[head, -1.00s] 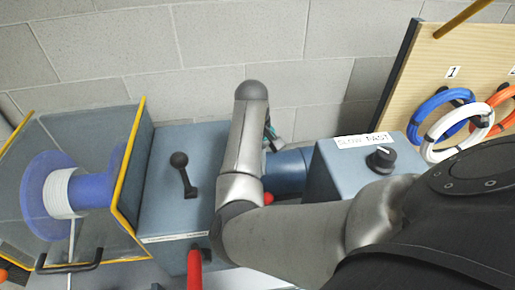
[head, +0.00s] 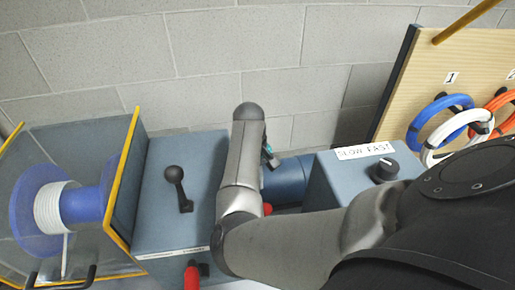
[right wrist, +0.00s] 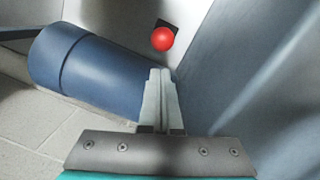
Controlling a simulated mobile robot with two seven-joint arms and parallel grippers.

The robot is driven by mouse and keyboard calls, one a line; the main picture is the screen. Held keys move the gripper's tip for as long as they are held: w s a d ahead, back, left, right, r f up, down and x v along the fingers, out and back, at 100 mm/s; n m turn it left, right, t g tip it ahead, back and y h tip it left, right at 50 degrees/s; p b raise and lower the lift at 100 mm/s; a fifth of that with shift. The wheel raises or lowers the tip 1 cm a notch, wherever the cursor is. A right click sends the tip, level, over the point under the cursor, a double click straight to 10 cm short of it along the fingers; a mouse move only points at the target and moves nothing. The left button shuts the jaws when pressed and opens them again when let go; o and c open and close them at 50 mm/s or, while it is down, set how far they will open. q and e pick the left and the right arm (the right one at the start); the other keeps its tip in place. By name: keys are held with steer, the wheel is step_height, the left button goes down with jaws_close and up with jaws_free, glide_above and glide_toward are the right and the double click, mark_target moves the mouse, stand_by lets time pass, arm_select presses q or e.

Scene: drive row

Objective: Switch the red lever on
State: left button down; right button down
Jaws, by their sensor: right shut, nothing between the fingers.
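A red handle (head: 192,278) on a dark mount sticks out at the front of the grey-blue box, cut off by the bottom edge of the head view. A small red ball (head: 267,209) shows beside my right forearm. In the right wrist view a red ball (right wrist: 162,39) sits in front of a dark plate on a pale surface. My right gripper (right wrist: 162,73) is shut and empty, its fingertips pointing toward the ball, just below it in the picture. Whether they touch cannot be told. In the head view my arm hides most of this gripper. My left gripper is not in view.
A black-knobbed lever (head: 177,187) stands on the box top. A blue cylinder (right wrist: 92,70) lies left of my fingers. A box with a SLOW/FAST dial (head: 384,169) is right of my arm. A caged spool (head: 62,205) is at left, cable rings (head: 440,117) at right.

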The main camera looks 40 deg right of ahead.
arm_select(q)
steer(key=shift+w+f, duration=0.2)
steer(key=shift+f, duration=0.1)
arm_select(e)
steer(key=f, duration=0.5)
steer(key=shift+s+d+f, duration=0.15)
steer(key=shift+s+f, duration=0.15)
arm_select(q)
steer(key=shift+b, duration=0.3)
